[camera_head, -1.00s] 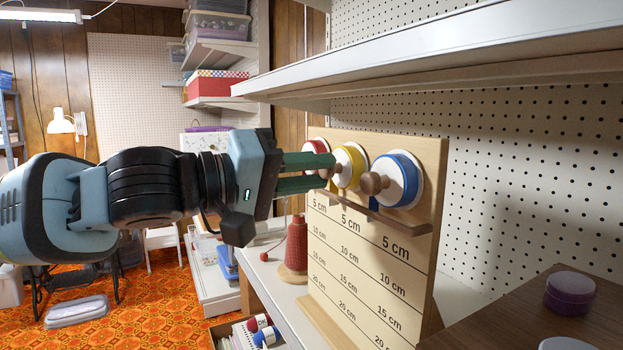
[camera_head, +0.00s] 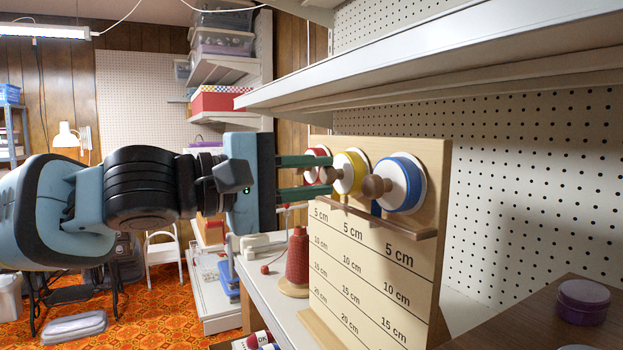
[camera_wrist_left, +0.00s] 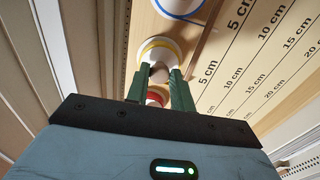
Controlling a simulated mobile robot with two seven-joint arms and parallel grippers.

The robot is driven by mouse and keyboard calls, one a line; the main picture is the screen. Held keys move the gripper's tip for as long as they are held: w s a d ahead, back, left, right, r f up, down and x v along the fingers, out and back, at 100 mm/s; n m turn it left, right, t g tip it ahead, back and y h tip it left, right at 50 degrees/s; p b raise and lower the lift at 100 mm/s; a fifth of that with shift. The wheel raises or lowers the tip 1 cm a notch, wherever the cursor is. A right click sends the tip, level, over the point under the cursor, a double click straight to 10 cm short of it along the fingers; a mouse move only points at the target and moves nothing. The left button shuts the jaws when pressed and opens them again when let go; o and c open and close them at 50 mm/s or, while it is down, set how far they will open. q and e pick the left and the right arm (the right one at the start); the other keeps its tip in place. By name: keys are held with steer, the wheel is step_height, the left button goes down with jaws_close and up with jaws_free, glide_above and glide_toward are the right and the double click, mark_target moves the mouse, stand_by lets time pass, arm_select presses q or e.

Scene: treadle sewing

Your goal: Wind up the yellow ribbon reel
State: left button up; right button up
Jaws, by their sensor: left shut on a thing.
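The yellow ribbon reel (camera_head: 354,160) is the middle of three reels on an upright wooden board (camera_head: 435,160). It also shows in the left wrist view (camera_wrist_left: 160,43), with a white face and a round knob. My left gripper (camera_head: 330,175) is shut on the yellow reel's knob (camera_head: 327,175), one finger above and one below it. In the left wrist view the two green fingers (camera_wrist_left: 160,80) flank the knob. A short yellow end shows below the reel. My right gripper is not in view.
The red reel (camera_head: 313,155) is close behind my fingers, and the blue reel (camera_head: 402,184) with its wooden knob (camera_head: 375,186) is close to the right. A ledge (camera_head: 400,225) runs below the reels. A shelf (camera_head: 440,65) overhangs the board. A red thread cone (camera_head: 298,258) stands left of it.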

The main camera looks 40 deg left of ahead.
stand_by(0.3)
arm_select(q)
steer(key=o, duration=1)
steer(key=shift+s, duration=0.1)
steer(key=shift+s+a+r, duration=0.1)
steer(key=shift+s+a, duration=0.2)
steer(key=shift+s, duration=0.2)
steer(key=shift+p+v, duration=0.45)
steer(key=shift+v, duration=0.45)
glide_toward(324, 173)
steer(key=shift+w+d, duration=0.1)
